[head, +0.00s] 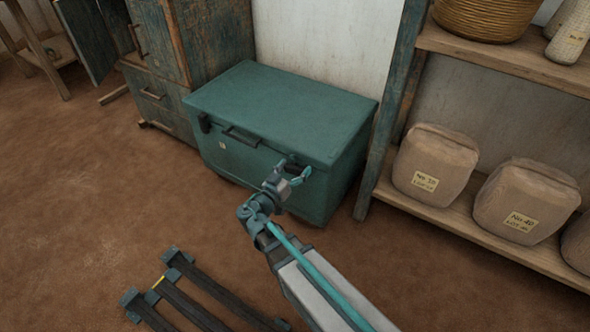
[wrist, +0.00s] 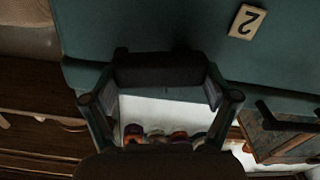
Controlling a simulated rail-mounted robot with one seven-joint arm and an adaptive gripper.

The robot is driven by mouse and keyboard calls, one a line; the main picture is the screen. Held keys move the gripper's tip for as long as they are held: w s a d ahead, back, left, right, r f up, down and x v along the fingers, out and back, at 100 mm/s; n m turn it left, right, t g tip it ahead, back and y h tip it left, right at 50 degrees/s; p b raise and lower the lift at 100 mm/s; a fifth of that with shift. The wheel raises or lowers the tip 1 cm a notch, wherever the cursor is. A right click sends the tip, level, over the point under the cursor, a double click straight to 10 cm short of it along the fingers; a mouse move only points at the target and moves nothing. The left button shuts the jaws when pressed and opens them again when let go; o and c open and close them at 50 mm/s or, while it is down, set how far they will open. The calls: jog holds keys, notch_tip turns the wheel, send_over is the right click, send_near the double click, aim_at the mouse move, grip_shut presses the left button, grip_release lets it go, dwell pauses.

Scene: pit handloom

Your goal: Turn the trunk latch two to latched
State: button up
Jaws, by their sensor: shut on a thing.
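The teal trunk (head: 280,112) stands against the wall with its lid down. A dark latch (head: 204,123) sits at the left of its front, and a dark handle (head: 241,137) is near the middle. My gripper (head: 293,174) is at the right part of the front, just below the lid edge, and hides most of the latch there. In the wrist view my gripper (wrist: 160,70) is shut on that dark latch, against the teal trunk (wrist: 150,22). A pale label marked 2 (wrist: 247,21) is beside it. The latch's exact angle cannot be told.
A wooden shelf (head: 480,238) with labelled sacks (head: 435,165) stands close on the trunk's right. A worn cabinet (head: 165,60) stands on its left. A dark slatted frame (head: 195,300) lies on the floor in front. The floor at left is clear.

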aim_at(286, 165)
jog(key=n, duration=0.4)
jog(key=shift+w+a+r+n+p, duration=0.2)
jog(key=shift+a+r+n+p, duration=0.1)
jog(key=shift+a+r, duration=0.05)
jog(key=n, duration=0.1)
jog(key=n+p, duration=0.1)
jog(key=n, duration=0.1)
jog(key=shift+w+a+r+n, duration=0.15)
jog(key=shift+w+a+n, duration=0.05)
jog(key=shift+a+n, duration=0.15)
jog(key=n+p, duration=0.2)
jog(key=n, duration=0.1)
jog(key=shift+w+a+n, duration=0.2)
jog(key=shift+a+n, duration=0.05)
jog(key=shift+a, duration=0.05)
jog(key=shift+w+a+f+n+p, duration=0.1)
jog(key=shift+a+n+p, duration=0.05)
jog(key=shift+n+p, duration=0.7)
jog(key=shift+w+a+f+n+p, duration=0.15)
jog(key=shift+n+p, duration=0.4)
jog(key=shift+n, duration=0.5)
jog(key=shift+s, duration=0.1)
jog(key=o, duration=0.9)
jog(key=shift+o, duration=0.2)
jog(key=v, duration=1.2)
